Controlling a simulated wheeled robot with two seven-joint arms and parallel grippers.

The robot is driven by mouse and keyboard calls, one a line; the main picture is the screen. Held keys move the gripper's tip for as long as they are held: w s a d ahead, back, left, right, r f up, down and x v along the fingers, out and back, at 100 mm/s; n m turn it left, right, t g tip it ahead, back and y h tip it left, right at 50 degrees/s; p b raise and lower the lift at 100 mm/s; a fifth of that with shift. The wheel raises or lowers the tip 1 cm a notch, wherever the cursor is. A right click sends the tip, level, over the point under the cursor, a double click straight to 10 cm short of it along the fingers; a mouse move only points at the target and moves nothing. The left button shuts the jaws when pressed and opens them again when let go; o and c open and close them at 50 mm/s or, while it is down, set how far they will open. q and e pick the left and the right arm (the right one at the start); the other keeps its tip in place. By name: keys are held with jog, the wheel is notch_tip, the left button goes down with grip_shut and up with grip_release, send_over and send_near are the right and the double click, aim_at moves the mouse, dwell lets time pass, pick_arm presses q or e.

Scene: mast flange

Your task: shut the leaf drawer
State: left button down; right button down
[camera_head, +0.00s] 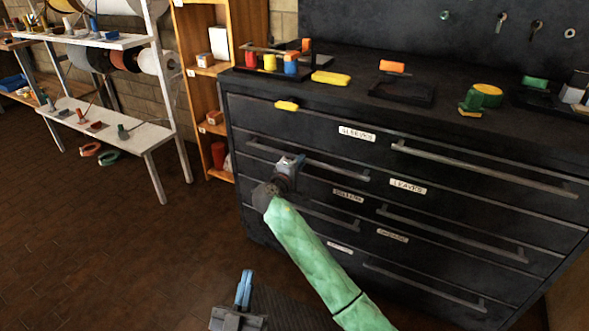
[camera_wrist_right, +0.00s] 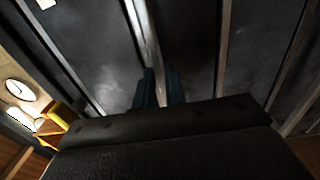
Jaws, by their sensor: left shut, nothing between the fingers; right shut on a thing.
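The dark drawer cabinet (camera_head: 330,110) has several drawers with long bar handles and small labels. One label reads LEAVES (camera_head: 408,186); one above it seems to read SLEEVES (camera_head: 356,134). My right gripper (camera_head: 290,160), on the green arm, is at a left-hand bar handle (camera_head: 335,169). In the right wrist view its blue fingers (camera_wrist_right: 162,92) are shut on the handle bar (camera_wrist_right: 142,30). I cannot tell how far that drawer stands out, or which label belongs to it. My left gripper (camera_head: 244,290) is shut and empty, low in front of the cabinet, touching nothing.
On the cabinet top stand a rack with coloured pieces (camera_head: 270,62), a yellow block (camera_head: 331,77) and green and yellow parts (camera_head: 482,98). A wooden shelf (camera_head: 205,90) and a white rack (camera_head: 100,110) stand to the left.

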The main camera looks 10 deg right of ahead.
pick_arm(q)
jog(key=shift+s+f, duration=0.1)
jog(key=shift+f, duration=0.25)
pick_arm(e)
jog(key=shift+w+d, duration=0.1)
jog(key=shift+d, duration=0.05)
jog(key=c, duration=1.4)
grip_release()
jog(key=shift+c, duration=0.2)
pick_arm(q)
jog(key=shift+r, duration=0.1)
